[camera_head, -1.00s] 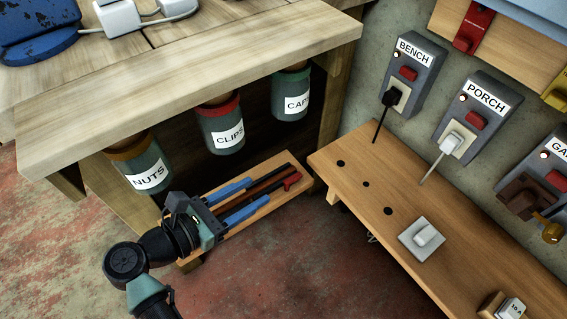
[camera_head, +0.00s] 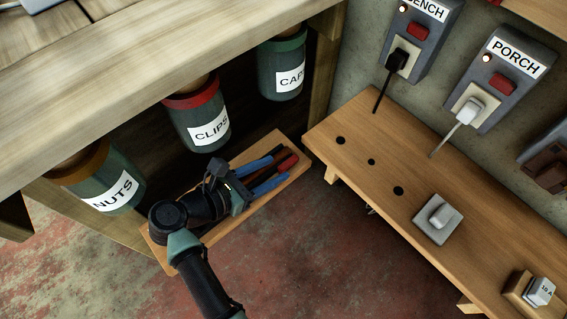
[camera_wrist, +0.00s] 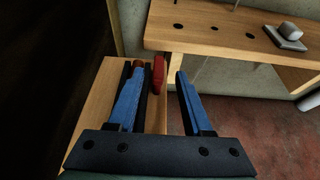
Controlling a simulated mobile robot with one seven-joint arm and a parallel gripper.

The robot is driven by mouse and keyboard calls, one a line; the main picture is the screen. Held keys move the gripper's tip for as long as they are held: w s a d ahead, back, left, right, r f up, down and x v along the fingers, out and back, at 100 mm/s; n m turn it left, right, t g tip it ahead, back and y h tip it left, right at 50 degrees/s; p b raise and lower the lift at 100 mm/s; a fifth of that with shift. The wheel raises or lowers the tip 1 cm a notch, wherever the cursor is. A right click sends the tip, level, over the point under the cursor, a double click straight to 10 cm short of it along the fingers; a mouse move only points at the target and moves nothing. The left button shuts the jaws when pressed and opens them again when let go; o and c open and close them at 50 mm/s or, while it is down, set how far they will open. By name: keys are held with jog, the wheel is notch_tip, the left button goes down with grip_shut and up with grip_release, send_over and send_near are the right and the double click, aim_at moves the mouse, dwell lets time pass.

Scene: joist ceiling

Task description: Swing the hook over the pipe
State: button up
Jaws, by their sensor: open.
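My gripper (camera_head: 280,168) is open over a narrow wooden tray (camera_head: 300,172) under the workbench; its two blue fingers also show in the wrist view (camera_wrist: 159,80). A dark, slender tool with a bright red end (camera_wrist: 158,72) shows between the fingers. Another dark piece with a dull red end (camera_wrist: 138,64) is close beside the left finger. I cannot tell whether either is the hook, or whether the fingers touch them. The fingers and gripper body hide part of the tray.
Jars labelled NUTS (camera_head: 105,185), CLIPS (camera_head: 200,120) and CAPS (camera_head: 283,70) hang under the workbench (camera_head: 150,60). BENCH and PORCH boxes (camera_head: 500,70) are on the wall behind.

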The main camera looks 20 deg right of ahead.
aim_at(291, 160)
jog(key=shift+b+x, duration=0.45)
jog(key=shift+x, duration=1.7)
jog(key=shift+c, duration=0.3)
grip_shut()
